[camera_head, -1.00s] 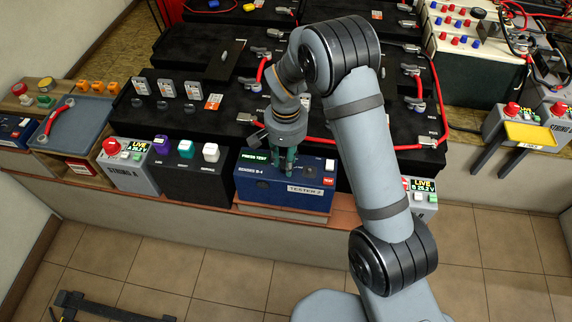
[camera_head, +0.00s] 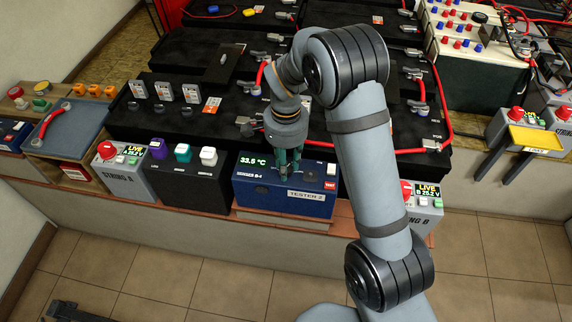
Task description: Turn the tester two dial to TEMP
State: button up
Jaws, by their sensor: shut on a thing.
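Tester two is a blue box (camera_head: 285,205) with a "TESTER 2" label on its front, standing on the ledge in front of the black batteries. Its display (camera_head: 253,161) reads "33.5 °C". My gripper (camera_head: 287,172) points down at the top of the tester and is shut on the dial there. The fingers and the arm hide the dial, so I cannot see its pointer or its markings. A red button (camera_head: 330,185) and a white switch (camera_head: 332,170) sit on the tester's right side.
A black box (camera_head: 185,185) with purple, green and white knobs and the grey STRING A box (camera_head: 122,175) stand left of the tester. The STRING B box (camera_head: 424,208) is at right, partly behind my arm. A red cable (camera_head: 440,105) crosses the batteries.

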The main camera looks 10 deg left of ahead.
jog(key=o, duration=1.2)
jog(key=shift+c, duration=0.2)
notch_tip(320, 180, up, 12)
jog(key=shift+f, duration=0.1)
notch_tip(320, 180, down, 12)
dwell(0.8)
